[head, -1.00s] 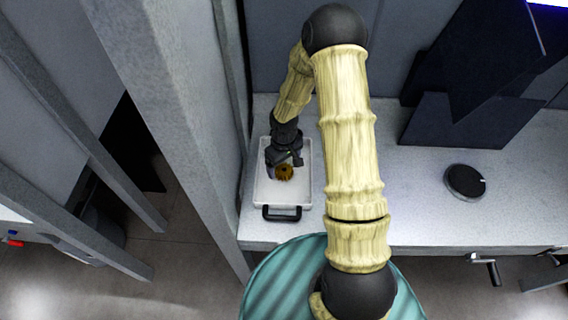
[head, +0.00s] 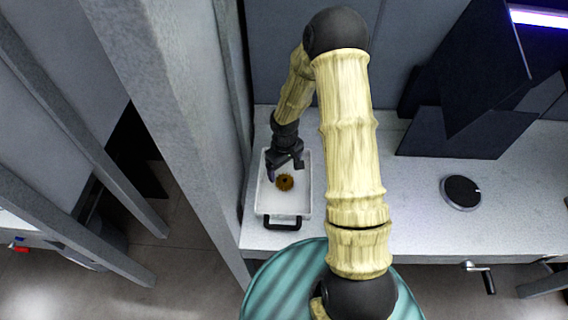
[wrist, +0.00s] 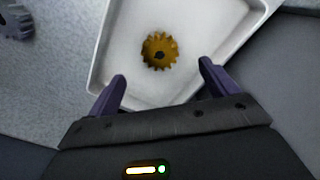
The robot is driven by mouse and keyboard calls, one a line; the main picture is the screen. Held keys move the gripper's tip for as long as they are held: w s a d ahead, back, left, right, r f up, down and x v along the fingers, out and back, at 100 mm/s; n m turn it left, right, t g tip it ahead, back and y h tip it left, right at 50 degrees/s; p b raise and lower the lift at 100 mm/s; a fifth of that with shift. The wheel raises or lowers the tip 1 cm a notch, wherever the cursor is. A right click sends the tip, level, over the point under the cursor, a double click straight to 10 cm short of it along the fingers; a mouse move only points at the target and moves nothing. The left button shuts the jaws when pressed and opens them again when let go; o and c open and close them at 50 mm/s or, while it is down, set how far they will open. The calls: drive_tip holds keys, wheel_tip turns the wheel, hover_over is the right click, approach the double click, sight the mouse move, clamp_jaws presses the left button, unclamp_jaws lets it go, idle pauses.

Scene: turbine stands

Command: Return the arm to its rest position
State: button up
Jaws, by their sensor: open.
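My gripper (head: 284,173) hangs over the white tray at the left end of the counter. In the wrist view my gripper (wrist: 162,88) shows two purple fingers spread apart with nothing between them. A brown-yellow gear (head: 285,182) lies flat in the tray, and it also shows in the wrist view (wrist: 159,50) beyond the fingertips, apart from them. My arm reaches forward from the bottom of the head view, bends at a high elbow and comes down to the tray.
The white tray (head: 302,205) has a black handle (head: 282,223) at its front. A grey pillar (head: 180,130) stands close to its left. A black round disc (head: 461,192) and dark panels (head: 455,133) are at the right. A grey gear (wrist: 15,22) lies outside the tray.

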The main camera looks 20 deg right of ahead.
drive_tip(key=s+r+m+t, duration=0.1)
drive_tip(key=s+r+m, duration=0.1)
drive_tip(key=s+r, duration=0.5)
drive_tip(key=s+r+m+t, duration=0.1)
drive_tip(key=s+r+m, duration=0.2)
drive_tip(key=s+r, duration=0.4)
wheel_tip(320, 180, up, 7)
drive_tip(key=shift+s+r+t, duration=0.1)
drive_tip(key=shift+s+t, duration=0.15)
drive_tip(key=shift+t, duration=0.05)
